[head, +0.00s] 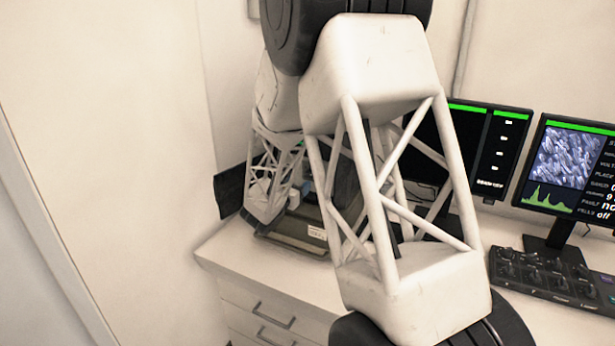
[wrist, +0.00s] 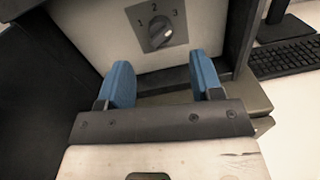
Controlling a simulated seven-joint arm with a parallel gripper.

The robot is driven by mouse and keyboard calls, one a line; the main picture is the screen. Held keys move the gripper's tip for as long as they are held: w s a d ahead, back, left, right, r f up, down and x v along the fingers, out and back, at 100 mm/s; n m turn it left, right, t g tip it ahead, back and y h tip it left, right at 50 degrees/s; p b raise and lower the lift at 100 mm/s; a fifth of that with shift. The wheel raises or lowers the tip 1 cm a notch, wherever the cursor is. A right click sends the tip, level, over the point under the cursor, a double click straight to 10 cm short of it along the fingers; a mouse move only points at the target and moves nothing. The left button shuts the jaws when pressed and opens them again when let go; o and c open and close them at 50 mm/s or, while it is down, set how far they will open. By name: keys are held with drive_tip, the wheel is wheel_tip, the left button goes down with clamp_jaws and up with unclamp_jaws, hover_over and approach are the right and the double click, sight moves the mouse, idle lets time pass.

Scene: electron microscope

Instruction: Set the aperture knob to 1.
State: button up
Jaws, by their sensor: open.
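The aperture knob (wrist: 160,36) is a dark knob on a dark square plate marked 1, 2 and 3, set on a pale upright panel at the top of the wrist view. Its light-tipped end leans to the right, roughly toward the 3 side; the exact setting is hard to read. My gripper (wrist: 161,62) has two blue fingers, spread wide apart with nothing between them. The fingertips are below the knob in the picture, to its left and right, and do not touch it. In the head view my arm hides the knob and most of the gripper.
A dark frame edge stands right of the panel, with a keyboard (wrist: 285,58) beyond it. In the head view, monitors (head: 566,165) and a dark control panel (head: 545,275) with several knobs stand at the right. A drawer cabinet (head: 262,300) is below the worktop.

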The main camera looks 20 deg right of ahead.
sight(308, 175)
drive_tip(key=shift+x, duration=3.4)
drive_tip(key=shift+c, duration=0.4)
drive_tip(key=c, duration=0.8)
